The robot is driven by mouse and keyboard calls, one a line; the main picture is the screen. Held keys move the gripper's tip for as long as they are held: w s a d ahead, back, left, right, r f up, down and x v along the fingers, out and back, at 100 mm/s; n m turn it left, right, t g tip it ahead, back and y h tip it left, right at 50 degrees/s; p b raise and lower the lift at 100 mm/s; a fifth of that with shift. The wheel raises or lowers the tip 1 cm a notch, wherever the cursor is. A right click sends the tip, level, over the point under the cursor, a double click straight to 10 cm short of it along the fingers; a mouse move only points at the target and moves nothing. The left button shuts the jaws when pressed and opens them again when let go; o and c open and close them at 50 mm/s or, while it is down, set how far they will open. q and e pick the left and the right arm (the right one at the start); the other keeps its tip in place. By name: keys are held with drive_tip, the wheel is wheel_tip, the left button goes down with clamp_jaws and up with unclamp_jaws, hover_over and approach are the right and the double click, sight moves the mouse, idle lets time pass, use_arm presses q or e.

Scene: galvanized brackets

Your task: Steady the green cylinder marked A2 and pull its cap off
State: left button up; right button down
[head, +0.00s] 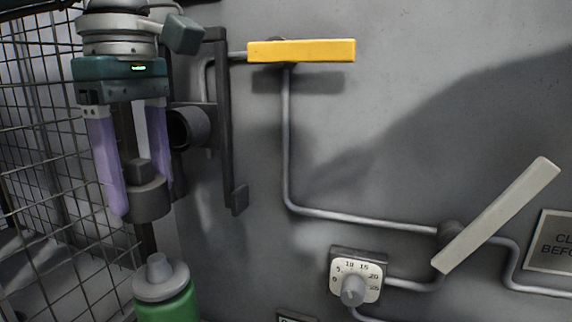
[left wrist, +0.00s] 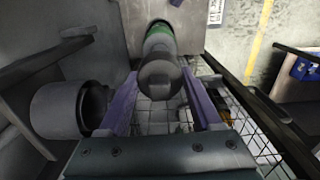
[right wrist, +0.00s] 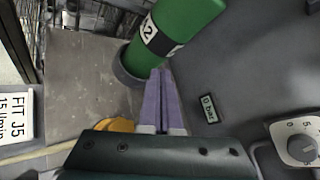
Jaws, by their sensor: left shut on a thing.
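The green cylinder (head: 168,303) stands at the bottom left of the head view, its grey shoulder and bare nozzle on top. In the right wrist view the cylinder (right wrist: 187,22) shows the A2 label and its foot in a dark ring. The dark grey cap (head: 146,202) is between the purple fingers of my left gripper (head: 146,195), above the nozzle with a gap between. In the left wrist view the cap (left wrist: 158,80) covers part of the cylinder. My right gripper (right wrist: 159,80) has its fingers together with nothing seen between them, close to the cylinder's lower part; contact is unclear.
A grey wall carries a yellow lever (head: 301,50), a pale lever (head: 497,213), pipes and a dial (head: 355,284). A dark bracket (head: 224,120) with a round holder (head: 188,127) is just right of my left gripper. Wire mesh (head: 45,130) stands at the left.

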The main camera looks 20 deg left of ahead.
use_arm(q)
drive_tip(key=shift+r+p, duration=0.4)
drive_tip(key=shift+r, duration=0.25)
use_arm(e)
drive_tip(key=shift+v, duration=0.85)
use_arm(q)
drive_tip(key=shift+r, duration=0.1)
use_arm(e)
drive_tip(key=shift+s, duration=0.1)
